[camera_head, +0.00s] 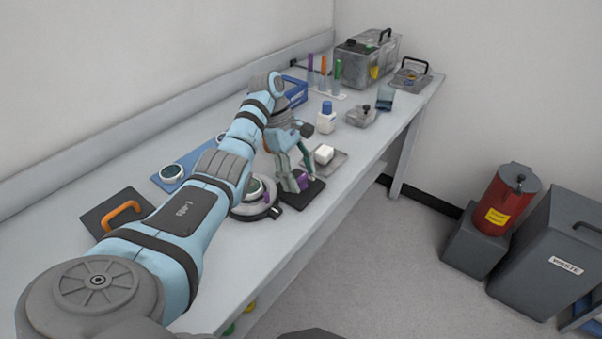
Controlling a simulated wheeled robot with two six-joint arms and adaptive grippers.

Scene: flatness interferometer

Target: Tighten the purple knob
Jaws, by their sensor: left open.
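The purple knob (303,182) shows as a small purple patch at a dark block (305,197) near the front edge of the bench. My left arm reaches in from the lower left. My left gripper (297,180) points down at the knob, open, with its fingers around or close beside it. The fingers partly hide the knob, and I cannot tell whether they touch it. A round dark-rimmed instrument stage (246,211) sits just left of the block, partly behind my arm. My right gripper is not in view.
A white block on a grey tray (337,164) lies right behind the gripper. A blue-capped bottle (327,116), tubes in a rack, a blue mat (168,181) and a dark plate with an orange handle (122,215) stand on the bench. Bins (550,250) stand on the floor.

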